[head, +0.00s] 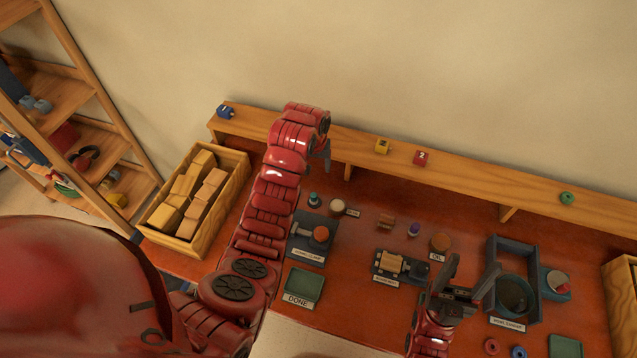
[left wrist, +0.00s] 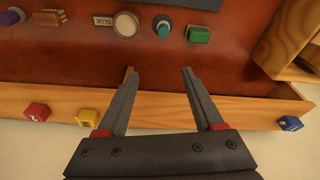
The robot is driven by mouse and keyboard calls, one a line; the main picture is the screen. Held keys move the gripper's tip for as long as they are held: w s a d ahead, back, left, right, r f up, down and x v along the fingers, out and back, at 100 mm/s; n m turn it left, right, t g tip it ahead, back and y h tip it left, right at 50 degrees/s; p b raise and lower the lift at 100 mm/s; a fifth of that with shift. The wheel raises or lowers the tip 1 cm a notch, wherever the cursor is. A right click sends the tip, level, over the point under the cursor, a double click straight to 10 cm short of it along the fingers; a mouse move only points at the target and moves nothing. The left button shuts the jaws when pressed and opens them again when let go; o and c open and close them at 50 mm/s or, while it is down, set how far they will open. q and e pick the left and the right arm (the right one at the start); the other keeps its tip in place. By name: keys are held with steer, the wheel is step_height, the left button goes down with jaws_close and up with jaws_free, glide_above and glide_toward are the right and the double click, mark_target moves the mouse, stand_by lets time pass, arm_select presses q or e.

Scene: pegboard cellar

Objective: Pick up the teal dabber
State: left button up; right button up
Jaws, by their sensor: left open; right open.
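The teal dabber (head: 314,199) stands upright on the red-brown bench, just right of my left arm in the head view. In the left wrist view the teal dabber (left wrist: 162,27) lies beyond the fingertips, roughly in line with the gap between them. My left gripper (head: 327,160) is raised near the back shelf; its open, empty fingers also show in the left wrist view (left wrist: 159,73). They are apart from the dabber. My right gripper (head: 472,282) is open and empty above the bench's front right part.
A round pot (head: 337,206) with a glue label (left wrist: 103,20) and a green block (left wrist: 197,34) flank the dabber. A crate of wooden blocks (head: 238,165) stands left. The back shelf (head: 480,175) runs behind, carrying small cubes. A green tray (head: 304,285) lies in front.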

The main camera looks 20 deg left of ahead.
arm_select(q)
steer(key=r, duration=0.1)
steer(key=g+b, duration=0.1)
steer(key=b, duration=1)
glide_above(314, 195)
steer(key=f, duration=1)
steer(key=shift+s+d, duration=0.2)
steer(key=shift+d, duration=0.05)
steer(key=shift+w+f, duration=0.15)
steer(key=shift+f, duration=0.75)
steer(key=shift+f+p, duration=0.1)
steer(key=shift+p, duration=0.35)
steer(key=f+p, duration=0.2)
steer(key=f, duration=0.1)
steer(key=shift+a+p, duration=0.3)
steer(key=shift+p, duration=0.1)
steer(key=shift+w+f, duration=0.1)
steer(key=shift+f, duration=0.95)
jaws_close()
